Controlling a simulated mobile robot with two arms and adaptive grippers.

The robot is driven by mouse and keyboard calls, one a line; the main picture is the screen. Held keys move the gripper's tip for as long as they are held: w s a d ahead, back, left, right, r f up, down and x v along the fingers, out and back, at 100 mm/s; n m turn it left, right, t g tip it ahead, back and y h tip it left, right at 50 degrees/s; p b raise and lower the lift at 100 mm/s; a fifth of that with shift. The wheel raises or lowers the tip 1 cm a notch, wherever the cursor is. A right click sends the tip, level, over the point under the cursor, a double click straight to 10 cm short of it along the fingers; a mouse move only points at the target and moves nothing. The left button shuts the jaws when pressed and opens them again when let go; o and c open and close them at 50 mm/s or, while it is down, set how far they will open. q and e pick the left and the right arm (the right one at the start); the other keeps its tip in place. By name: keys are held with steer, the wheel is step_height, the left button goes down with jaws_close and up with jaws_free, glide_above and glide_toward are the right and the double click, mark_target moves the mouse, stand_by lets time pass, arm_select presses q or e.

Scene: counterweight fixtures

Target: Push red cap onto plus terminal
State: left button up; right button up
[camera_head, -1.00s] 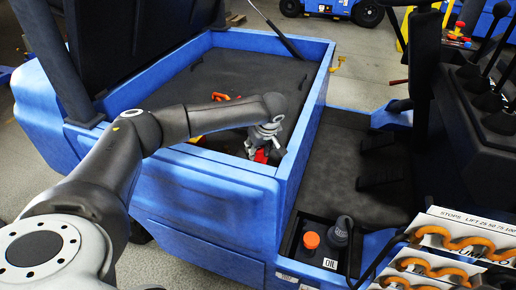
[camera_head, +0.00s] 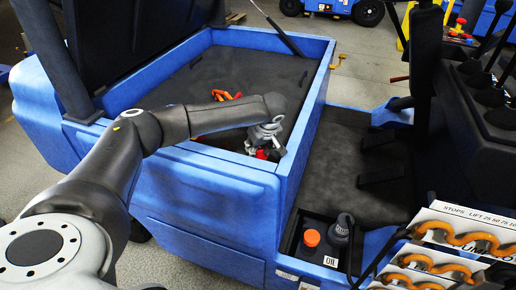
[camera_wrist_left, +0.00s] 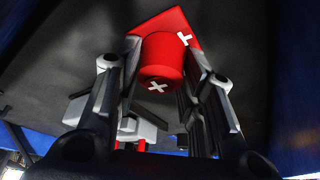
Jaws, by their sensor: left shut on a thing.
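The red cap (camera_wrist_left: 162,58), a round piece with a white plus on its end, sits between the fingers of my left gripper (camera_wrist_left: 165,75) in the left wrist view. The gripper is shut on it. Directly behind the cap is a red square piece (camera_wrist_left: 178,22) with its own white plus. The cap overlaps it, and I cannot tell whether it is fully seated. The terminal itself is hidden. In the head view my left gripper (camera_head: 264,151) points down into the near right corner of the blue compartment, with red showing at its tips. My right gripper is out of view.
The blue compartment's walls (camera_head: 306,115) stand close on the right and near sides of the gripper. Orange cable or handle parts (camera_head: 222,95) lie on the dark surface behind. An orange cap (camera_head: 311,238) stands in the well at the front.

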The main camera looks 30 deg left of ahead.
arm_select(q)
steer(key=shift+s+f, duration=0.15)
steer(key=shift+f, duration=0.15)
